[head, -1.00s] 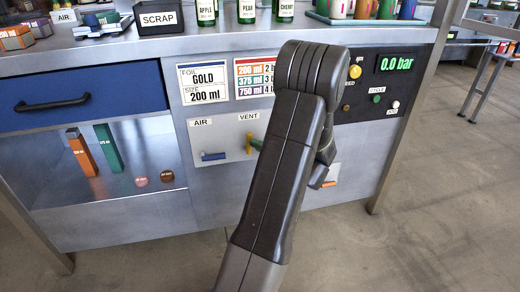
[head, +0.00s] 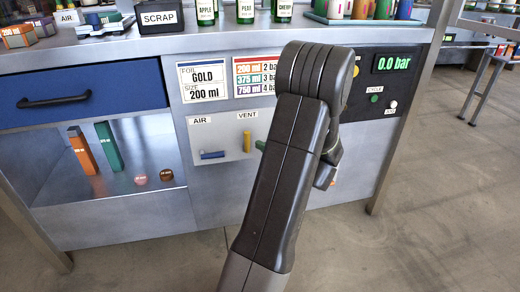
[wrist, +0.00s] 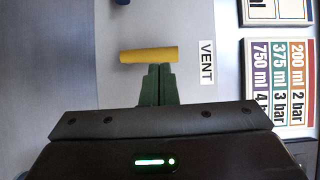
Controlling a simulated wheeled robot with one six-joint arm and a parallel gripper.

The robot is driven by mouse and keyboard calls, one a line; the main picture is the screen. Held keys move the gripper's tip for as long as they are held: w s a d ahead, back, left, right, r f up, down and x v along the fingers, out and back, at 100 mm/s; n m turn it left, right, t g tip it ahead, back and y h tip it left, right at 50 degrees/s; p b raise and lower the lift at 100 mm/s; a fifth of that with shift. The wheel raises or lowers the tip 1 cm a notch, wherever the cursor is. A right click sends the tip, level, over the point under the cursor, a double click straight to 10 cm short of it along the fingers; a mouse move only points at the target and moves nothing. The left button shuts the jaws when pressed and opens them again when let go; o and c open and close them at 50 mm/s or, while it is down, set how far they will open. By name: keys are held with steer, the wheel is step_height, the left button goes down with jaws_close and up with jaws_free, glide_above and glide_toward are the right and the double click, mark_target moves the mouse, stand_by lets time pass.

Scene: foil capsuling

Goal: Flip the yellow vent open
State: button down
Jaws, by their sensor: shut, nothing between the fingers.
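The yellow vent handle (head: 246,141) stands upright on the grey panel, below the VENT label (head: 247,115). In the wrist view, which is turned sideways, the yellow vent handle (wrist: 149,55) lies across the picture beside the VENT label (wrist: 207,62). My gripper (wrist: 159,70) has green fingers, shut together and empty. Its tips are right at the handle's near long side in the wrist view; I cannot tell whether they touch it. In the head view a green part of my gripper (head: 260,146) shows just right of the handle; my arm hides the rest.
The blue air handle (head: 213,155) lies level to the left, under the AIR label (head: 200,121). A black control panel (head: 367,116) reads 0.0 bar at right. An open bay with orange (head: 82,150) and green (head: 108,146) boxes is at far left.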

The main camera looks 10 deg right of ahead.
steer(key=p+v, duration=0.3)
steer(key=v, duration=0.7)
steer(key=shift+s+d+f, duration=0.2)
steer(key=shift+s, duration=0.1)
steer(key=shift+w, duration=0.1)
